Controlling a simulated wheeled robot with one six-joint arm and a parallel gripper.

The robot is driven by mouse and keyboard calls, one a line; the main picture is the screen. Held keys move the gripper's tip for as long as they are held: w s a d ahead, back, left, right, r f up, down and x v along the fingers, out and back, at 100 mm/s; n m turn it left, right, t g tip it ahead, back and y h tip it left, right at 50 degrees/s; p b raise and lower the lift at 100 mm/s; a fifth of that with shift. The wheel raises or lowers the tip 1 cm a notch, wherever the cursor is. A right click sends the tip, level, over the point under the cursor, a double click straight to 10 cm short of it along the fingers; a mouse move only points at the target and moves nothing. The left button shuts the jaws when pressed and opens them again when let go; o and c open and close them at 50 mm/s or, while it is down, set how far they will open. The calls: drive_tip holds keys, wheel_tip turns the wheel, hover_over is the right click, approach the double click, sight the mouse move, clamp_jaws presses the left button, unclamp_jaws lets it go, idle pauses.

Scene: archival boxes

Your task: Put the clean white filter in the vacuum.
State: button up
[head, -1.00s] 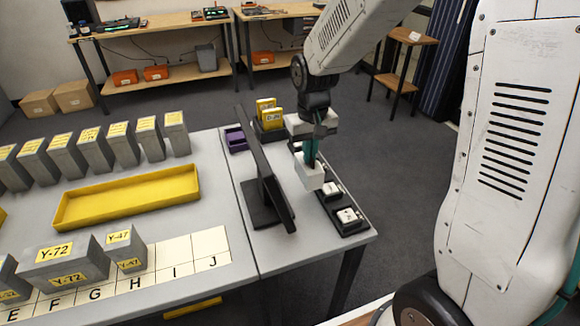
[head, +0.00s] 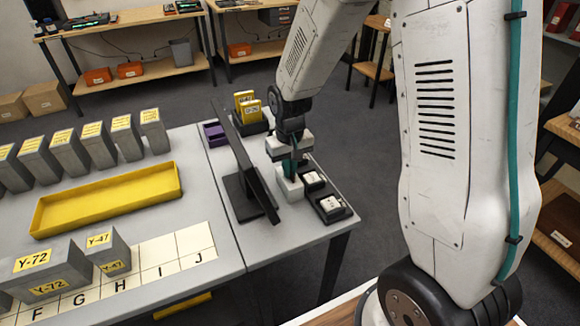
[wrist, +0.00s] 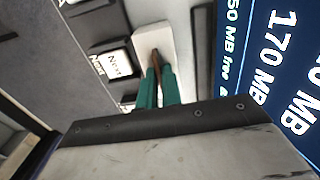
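My gripper (head: 290,166) is low over the small table at the right, between the dark screen and the black button trays. Its teal fingers (wrist: 158,85) are close together in the wrist view, with a narrow brown piece between their tips. A plain white block (head: 290,188) is at the fingertips; it also shows in the wrist view (wrist: 143,38). My fingers appear shut on it. Whether its underside touches the tabletop cannot be told. I see no vacuum, and nothing I can identify as a filter.
The tilted dark screen (head: 245,160) stands close left; its blue face (wrist: 262,60) shows text in the wrist view. Black trays with white keys (head: 332,204) sit close right. A yellow tray (head: 105,198) and several grey labelled boxes (head: 45,268) stand on the left table.

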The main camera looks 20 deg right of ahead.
drive_tip(key=o, duration=0.3)
